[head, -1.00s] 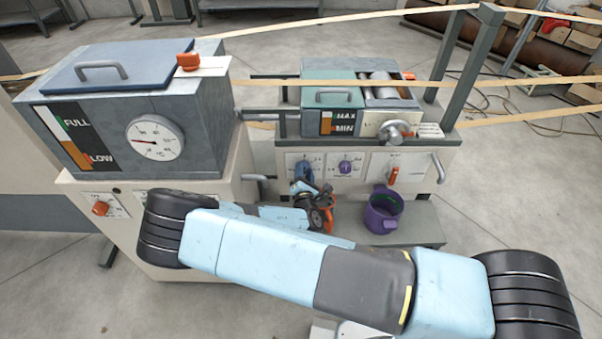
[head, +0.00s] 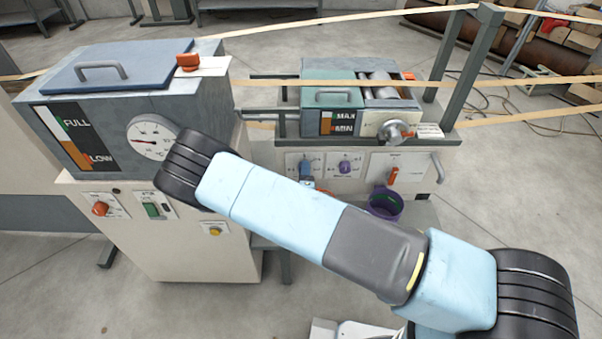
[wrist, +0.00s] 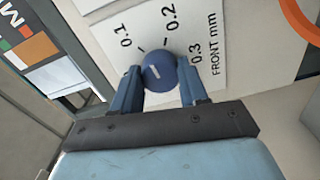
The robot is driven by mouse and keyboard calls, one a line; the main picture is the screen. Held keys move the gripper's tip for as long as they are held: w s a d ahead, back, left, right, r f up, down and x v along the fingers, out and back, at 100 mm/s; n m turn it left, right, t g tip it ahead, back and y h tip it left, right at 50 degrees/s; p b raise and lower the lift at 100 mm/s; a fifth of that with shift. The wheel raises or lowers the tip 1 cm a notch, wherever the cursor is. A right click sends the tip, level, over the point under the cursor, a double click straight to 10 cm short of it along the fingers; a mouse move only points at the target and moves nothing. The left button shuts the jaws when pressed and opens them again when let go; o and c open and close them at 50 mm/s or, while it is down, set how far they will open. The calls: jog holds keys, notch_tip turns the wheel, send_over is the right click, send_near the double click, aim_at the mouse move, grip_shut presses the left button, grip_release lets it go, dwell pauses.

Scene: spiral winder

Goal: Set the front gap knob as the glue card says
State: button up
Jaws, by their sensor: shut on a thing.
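The blue front gap knob (wrist: 159,72) shows in the wrist view on a white plate (wrist: 212,38) marked 0.1, 0.2, 0.3 and "FRONT mm". My gripper (wrist: 160,80) has one finger on each side of the knob and is shut on it. A short white mark shows on the knob's face; which number it points to is not clear. In the head view the knob (head: 305,167) is on the front panel, and my arm hides most of the gripper. A white card (head: 430,130) sits at the glue unit's right; its text is too small to read.
A purple knob (head: 345,167) is just right of the blue one, and an orange handle (head: 392,174) is further right. A purple pot (head: 385,203) stands below the panel. The large tank (head: 110,110) is at left. Wooden strips run above the unit.

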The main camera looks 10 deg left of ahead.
jog(key=shift+s+a+f+m, duration=0.1)
jog(key=shift+f+m, duration=0.05)
jog(key=shift+m, duration=4.6)
jog(key=shift+f+m, duration=0.1)
jog(key=shift+m, duration=4.65)
jog(key=o, duration=1.1)
jog(key=shift+c, duration=0.2)
jog(key=v, duration=1.3)
jog(key=shift+s, duration=0.35)
